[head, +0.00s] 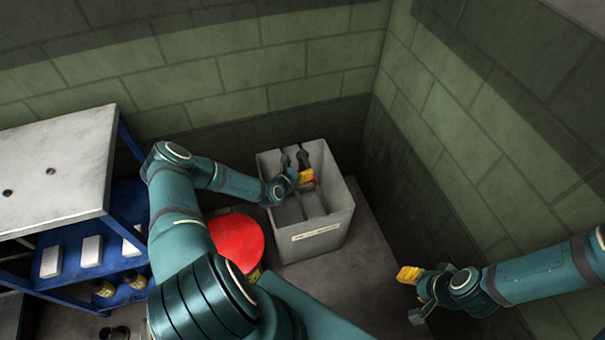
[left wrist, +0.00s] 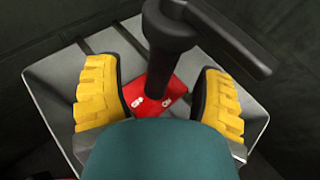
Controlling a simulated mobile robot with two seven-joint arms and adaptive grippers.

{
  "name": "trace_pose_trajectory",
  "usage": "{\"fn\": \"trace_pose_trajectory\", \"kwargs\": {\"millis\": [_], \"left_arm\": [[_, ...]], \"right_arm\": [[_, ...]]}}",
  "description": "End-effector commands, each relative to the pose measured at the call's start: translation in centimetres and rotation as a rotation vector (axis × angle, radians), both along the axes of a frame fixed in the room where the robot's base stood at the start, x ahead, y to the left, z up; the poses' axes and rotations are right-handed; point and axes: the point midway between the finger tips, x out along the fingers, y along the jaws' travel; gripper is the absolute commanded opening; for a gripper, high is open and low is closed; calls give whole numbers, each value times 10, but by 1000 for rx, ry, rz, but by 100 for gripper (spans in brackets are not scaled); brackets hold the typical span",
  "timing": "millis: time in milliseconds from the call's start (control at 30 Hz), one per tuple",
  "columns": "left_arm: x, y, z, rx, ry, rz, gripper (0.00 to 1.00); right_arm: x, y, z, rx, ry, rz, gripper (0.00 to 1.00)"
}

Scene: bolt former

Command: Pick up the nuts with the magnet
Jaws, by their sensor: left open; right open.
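My left gripper (head: 305,177) is open over the top of a grey bin (head: 345,212). In the left wrist view its yellow fingers (left wrist: 157,95) stand apart on either side of a dark T-shaped handle (left wrist: 168,50), and I see no clear contact. The handle's shaft runs down to a red block (left wrist: 172,103), perhaps the magnet. Small pale pieces or marks show on the block; I cannot tell if they are nuts. My right gripper (head: 422,294) is open and empty at the lower right, away from the bin.
A red round-topped container (head: 236,243) stands left of the bin. A blue shelf unit with a pale top (head: 55,165) holds several white boxes (head: 90,252) and yellow-and-black items (head: 136,281). Block walls close in behind and right. Some floor (head: 345,280) is clear before the bin.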

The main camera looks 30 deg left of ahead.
Motion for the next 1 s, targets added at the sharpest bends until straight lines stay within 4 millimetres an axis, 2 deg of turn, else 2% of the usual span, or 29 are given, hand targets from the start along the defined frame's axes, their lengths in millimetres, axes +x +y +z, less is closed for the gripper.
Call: {"fn": "trace_pose_trajectory", "kwargs": {"millis": [33, 200, 500, 533, 567, 700, 733, 1000], "left_arm": [[9, -2, -5, 2, -1, -3, 68], [26, -1, -12, 2, 0, -1, 68], [30, 0, -13, 0, 1, 0, 68], [30, 0, -12, 0, 1, 0, 63], [30, 0, -13, 0, 1, 0, 52], [30, 0, -12, 0, 0, 0, 3], [30, 0, -12, 0, 0, 0, 0], [31, 0, -11, 1, -2, 1, 0]], "right_arm": [[1, 0, -4, 0, -2, -1, 44], [2, 0, -8, 0, -4, -1, 44], [2, 0, -8, -1, -5, -2, 44], [2, 0, -8, -1, -5, -2, 44], [2, 0, -8, -1, -5, -2, 44], [2, 0, -8, 0, -4, -1, 44], [2, 0, -8, 0, -4, -1, 44], [2, 0, -8, 0, -4, -1, 44]]}}
